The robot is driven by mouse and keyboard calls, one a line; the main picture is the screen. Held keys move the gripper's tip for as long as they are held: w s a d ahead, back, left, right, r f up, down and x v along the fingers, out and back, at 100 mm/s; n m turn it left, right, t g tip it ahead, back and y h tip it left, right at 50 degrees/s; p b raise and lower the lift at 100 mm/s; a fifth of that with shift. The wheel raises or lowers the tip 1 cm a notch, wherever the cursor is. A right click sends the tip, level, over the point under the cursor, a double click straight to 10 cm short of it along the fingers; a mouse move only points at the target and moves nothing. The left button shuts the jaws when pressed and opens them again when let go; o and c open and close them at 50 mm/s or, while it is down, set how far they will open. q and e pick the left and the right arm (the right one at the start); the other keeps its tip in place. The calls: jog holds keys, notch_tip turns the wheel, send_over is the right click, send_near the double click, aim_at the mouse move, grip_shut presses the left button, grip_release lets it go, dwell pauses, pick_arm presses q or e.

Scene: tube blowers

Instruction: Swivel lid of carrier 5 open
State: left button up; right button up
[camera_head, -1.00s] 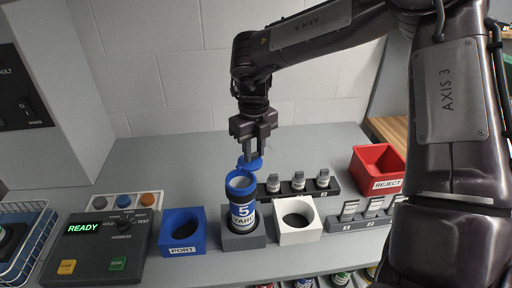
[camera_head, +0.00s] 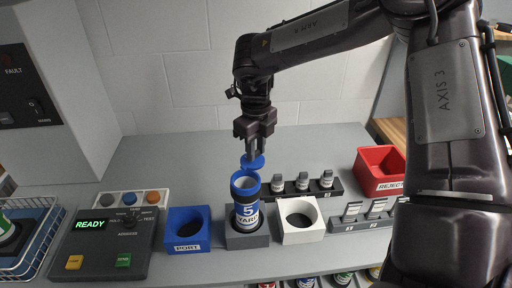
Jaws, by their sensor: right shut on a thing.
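Carrier 5 (camera_head: 247,213) is a dark tube with blue bands and a white label reading 5. It stands upright in a grey square holder (camera_head: 247,240) on the grey counter. Its blue lid (camera_head: 252,162) is swung off to the back right side of the rim, so the open mouth (camera_head: 246,183) shows. My right gripper (camera_head: 254,156) comes down from above behind the carrier, shut at the lid. The exact grip on the lid is too small to see clearly. My left gripper is not in view.
A blue PORT block (camera_head: 187,216) stands left of the carrier and a white empty block (camera_head: 299,235) right of it. Behind are a rack of small grey-capped parts (camera_head: 303,182) and a red REJECT bin (camera_head: 368,181). A READY panel (camera_head: 96,245) is at left.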

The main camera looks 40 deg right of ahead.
jog(key=o, duration=1)
notch_tip(320, 180, up, 8)
jog(key=shift+f+b, duration=0.1)
jog(key=shift+b, duration=0.25)
